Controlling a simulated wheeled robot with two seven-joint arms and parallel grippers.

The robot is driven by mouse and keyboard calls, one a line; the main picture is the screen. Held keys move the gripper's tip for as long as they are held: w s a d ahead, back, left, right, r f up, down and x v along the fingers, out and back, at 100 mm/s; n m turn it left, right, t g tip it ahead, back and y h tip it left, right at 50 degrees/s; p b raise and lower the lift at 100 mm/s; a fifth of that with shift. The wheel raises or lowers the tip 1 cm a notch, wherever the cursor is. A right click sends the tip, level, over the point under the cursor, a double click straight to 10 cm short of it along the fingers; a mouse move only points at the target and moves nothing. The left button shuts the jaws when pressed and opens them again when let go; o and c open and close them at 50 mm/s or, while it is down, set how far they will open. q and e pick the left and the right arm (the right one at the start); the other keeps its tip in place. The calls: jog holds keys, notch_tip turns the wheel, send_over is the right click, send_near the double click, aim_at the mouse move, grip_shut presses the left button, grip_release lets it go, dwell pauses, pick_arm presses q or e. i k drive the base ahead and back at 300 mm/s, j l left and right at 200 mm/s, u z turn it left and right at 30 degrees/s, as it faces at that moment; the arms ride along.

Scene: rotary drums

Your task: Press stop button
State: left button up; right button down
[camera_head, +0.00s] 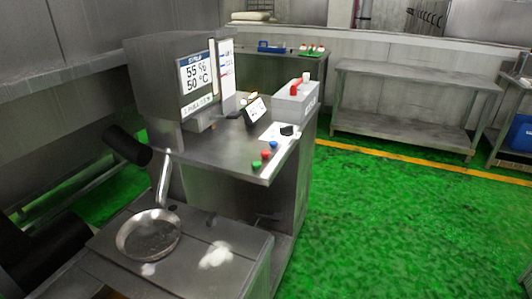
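Three small round buttons sit on the front edge of the steel console (213,148). The green button (256,165) is nearest, the red button (266,154) is in the middle and the blue button (273,144) is farthest back. Any lettering on them is too small to read, so I cannot tell from a label which one is stop. Nothing covers or touches the buttons. Neither of my grippers is recognisable in the head view.
A display (197,80) reads 55 % and 50 °C. A small tilted panel (256,110) and a grey box (295,103) stand on the console. A round metal pan (150,238) lies on the lower steel surface in front. Green floor (400,220) is clear at right.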

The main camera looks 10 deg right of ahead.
aim_at(265, 154)
jog(key=l+u, duration=0.25)
jog(key=l, duration=0.8)
jog(key=i+l+u, duration=0.15)
jog(key=i+l, duration=0.15)
jog(key=i+l+u, duration=0.3)
jog(key=i+l, duration=0.2)
jog(key=l, duration=0.25)
jog(key=i+l+u, duration=0.2)
jog(key=l, duration=0.2)
